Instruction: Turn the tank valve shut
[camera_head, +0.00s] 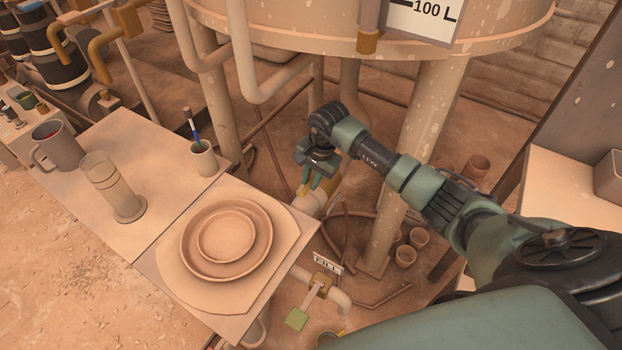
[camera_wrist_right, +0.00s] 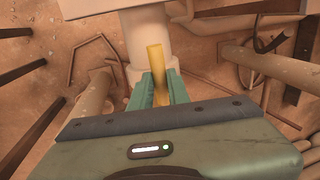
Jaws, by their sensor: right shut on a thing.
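The large beige tank (camera_head: 300,25) stands on legs at the top of the head view, with a 100 L plate (camera_head: 425,18) on its wall. My right gripper (camera_head: 311,186) reaches under the tank to the pale pipework there. In the wrist view the green fingers of the right gripper (camera_wrist_right: 157,90) are shut on the yellow valve lever (camera_wrist_right: 155,58). The lever stands out between the fingertips, in front of a pale pipe (camera_wrist_right: 148,35). The valve body is mostly hidden by the gripper. My left gripper is not in view.
A bench with a round dish (camera_head: 225,238), a glass cylinder (camera_head: 110,190), a grey mug (camera_head: 57,146) and a brush cup (camera_head: 203,160) is at left. A FILL sign (camera_head: 327,263) and a green-handled tap (camera_head: 297,318) are below. Tank legs (camera_head: 400,170) and pots (camera_head: 405,256) stand near my arm.

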